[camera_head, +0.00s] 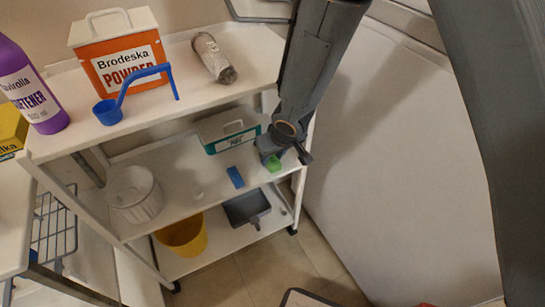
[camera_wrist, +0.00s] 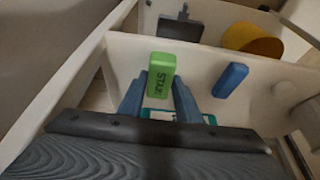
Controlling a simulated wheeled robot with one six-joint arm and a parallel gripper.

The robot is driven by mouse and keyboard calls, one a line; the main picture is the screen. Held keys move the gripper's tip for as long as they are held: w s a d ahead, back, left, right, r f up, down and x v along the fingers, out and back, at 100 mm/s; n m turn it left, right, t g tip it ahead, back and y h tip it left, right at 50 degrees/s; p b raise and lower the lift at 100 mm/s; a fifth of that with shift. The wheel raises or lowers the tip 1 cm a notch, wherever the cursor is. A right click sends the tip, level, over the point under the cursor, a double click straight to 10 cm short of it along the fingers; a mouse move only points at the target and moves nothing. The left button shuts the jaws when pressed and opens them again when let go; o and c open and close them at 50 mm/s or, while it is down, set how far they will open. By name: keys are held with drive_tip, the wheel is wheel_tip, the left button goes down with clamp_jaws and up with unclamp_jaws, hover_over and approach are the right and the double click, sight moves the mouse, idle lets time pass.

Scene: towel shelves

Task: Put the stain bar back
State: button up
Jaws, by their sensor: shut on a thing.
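The green stain bar (camera_wrist: 161,75), with dark lettering on its face, is between the two fingers of my gripper (camera_wrist: 159,98) in the wrist view. My gripper is shut on it. In the head view the green bar (camera_head: 274,164) shows just below my gripper (camera_head: 273,157), at the right end of the middle shelf (camera_head: 205,190) of the white rack. I cannot tell whether the bar touches the shelf. A blue bar (camera_head: 235,177) lies on the same shelf to its left; it also shows in the wrist view (camera_wrist: 230,80).
A teal and white box (camera_head: 228,132) stands behind on the middle shelf, and a ribbed white tub (camera_head: 134,193) at its left end. A yellow bucket (camera_head: 184,234) and grey dustpan (camera_head: 246,208) are below. An orange powder box (camera_head: 122,55) and blue scoop (camera_head: 108,112) are above.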

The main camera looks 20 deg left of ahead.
drive_tip(key=shift+f, duration=0.15)
drive_tip(key=o, duration=1.2)
drive_tip(key=p+v, duration=0.8)
drive_tip(key=v, duration=0.4)
